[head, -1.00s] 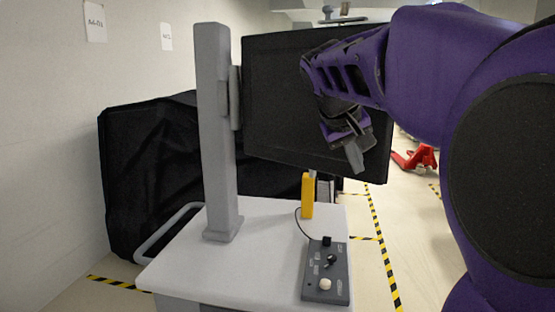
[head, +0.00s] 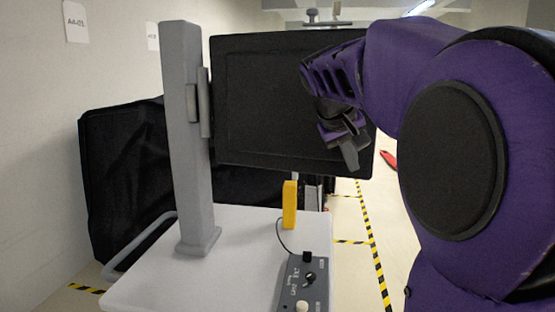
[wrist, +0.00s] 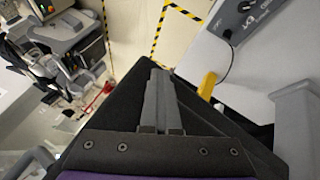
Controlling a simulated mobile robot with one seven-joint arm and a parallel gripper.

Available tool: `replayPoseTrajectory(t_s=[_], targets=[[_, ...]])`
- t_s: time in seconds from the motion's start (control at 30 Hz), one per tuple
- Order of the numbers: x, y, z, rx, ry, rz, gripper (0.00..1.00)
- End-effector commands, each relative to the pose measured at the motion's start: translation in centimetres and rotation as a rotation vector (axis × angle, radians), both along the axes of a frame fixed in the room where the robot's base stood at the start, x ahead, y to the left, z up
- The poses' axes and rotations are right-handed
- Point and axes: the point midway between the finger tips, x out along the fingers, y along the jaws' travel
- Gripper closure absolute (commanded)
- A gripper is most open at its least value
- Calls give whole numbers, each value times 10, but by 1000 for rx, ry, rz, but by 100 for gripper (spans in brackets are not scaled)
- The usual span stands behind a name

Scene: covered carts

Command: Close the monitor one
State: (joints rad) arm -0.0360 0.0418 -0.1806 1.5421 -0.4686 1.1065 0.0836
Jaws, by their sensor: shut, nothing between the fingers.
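The monitor (head: 265,100) is a dark flat panel on a grey upright post (head: 188,140) that stands on a white cart (head: 235,240). Its broad face shows in the head view, slightly angled. My gripper (head: 350,155) is shut and empty. It is in front of the monitor's lower right part in the head view; whether it touches cannot be told. In the wrist view my gripper's fingers (wrist: 158,85) lie together over the dark monitor (wrist: 130,100), whose edge runs beside them.
A grey control box (head: 302,285) with knobs and a yellow piece (head: 290,205) are on the cart. A black-covered bulk (head: 125,180) stands behind at left near the wall. Floor with striped tape (head: 370,240) is open at right. Grey machinery (wrist: 65,30) shows in the wrist view.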

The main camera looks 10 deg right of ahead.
Motion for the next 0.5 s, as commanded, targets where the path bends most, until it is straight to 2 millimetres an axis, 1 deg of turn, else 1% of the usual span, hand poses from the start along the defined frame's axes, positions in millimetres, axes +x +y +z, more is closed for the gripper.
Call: replayPoseTrajectory(t_s=[0.03,0.2,0.5], targets=[[5,-6,1,0,0,-2,100],[24,-18,0,1,1,19,100],[53,-36,0,1,-1,98,100]])
